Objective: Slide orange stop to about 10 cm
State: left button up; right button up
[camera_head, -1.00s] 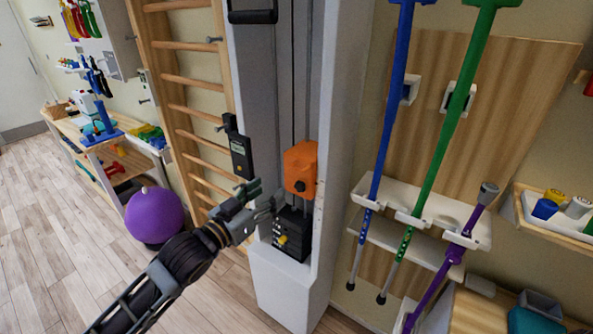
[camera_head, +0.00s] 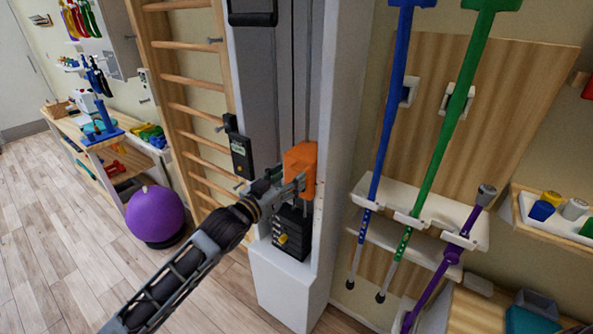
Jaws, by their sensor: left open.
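The orange stop (camera_head: 301,158) sits on the upright rails of the tall white pulley column (camera_head: 262,285), just above the black weight stack (camera_head: 291,240). My left gripper (camera_head: 297,184) is open at the lower front of the orange stop and covers part of it. I cannot tell whether its fingers touch the stop. A scale for the stop's height is not readable. My right gripper is not in view.
A blue crutch (camera_head: 390,110), a green crutch (camera_head: 450,120) and a purple cane (camera_head: 445,260) hang at right.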

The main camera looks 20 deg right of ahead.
aim_at(296, 171)
pick_arm(q)
jog(key=shift+x, duration=2.15)
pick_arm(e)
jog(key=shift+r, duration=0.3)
pick_arm(q)
grip_shut()
jog(key=shift+f, duration=0.6)
notch_tip(296, 171, down, 9)
jog(key=b, duration=0.3)
jog(key=shift+r, duration=0.2)
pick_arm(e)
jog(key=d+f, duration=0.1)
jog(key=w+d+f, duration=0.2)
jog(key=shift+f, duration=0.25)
